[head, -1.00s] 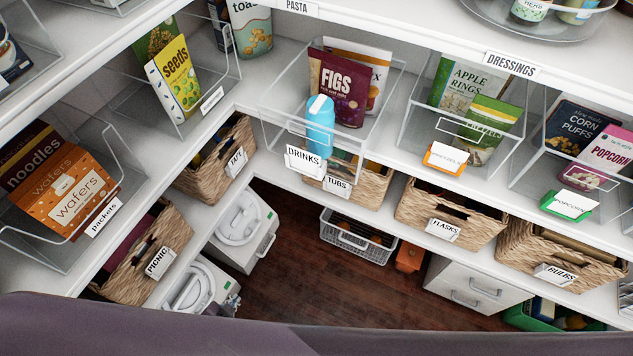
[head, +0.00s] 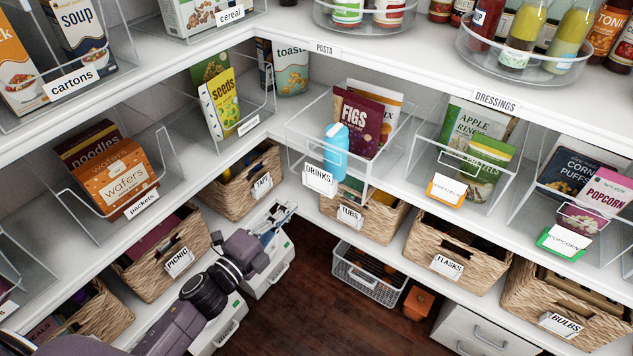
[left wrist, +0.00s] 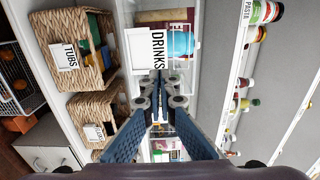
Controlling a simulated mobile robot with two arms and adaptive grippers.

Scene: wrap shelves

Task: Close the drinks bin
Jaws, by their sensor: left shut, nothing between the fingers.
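The drinks bin (head: 299,147) is a clear open-topped bin on the middle shelf, with a white DRINKS label (head: 320,180) on its front. Its front juts out past the shelf edge, above the tubs basket. It holds a blue bottle (head: 335,150), a maroon figs pouch (head: 358,122) and another pouch behind that. My left gripper (head: 286,211) is shut and empty, below and left of the label, apart from it. In the left wrist view my left gripper (left wrist: 160,88) points toward the DRINKS label (left wrist: 158,50), with the blue bottle (left wrist: 181,45) behind. My right gripper is out of view.
Wicker baskets labelled tubs (head: 365,214), flasks (head: 455,250) and tati (head: 240,180) stand under the middle shelf. A clear bin with apple rings (head: 474,137) is to the right. The dark wood floor (head: 300,310) between the shelves is free.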

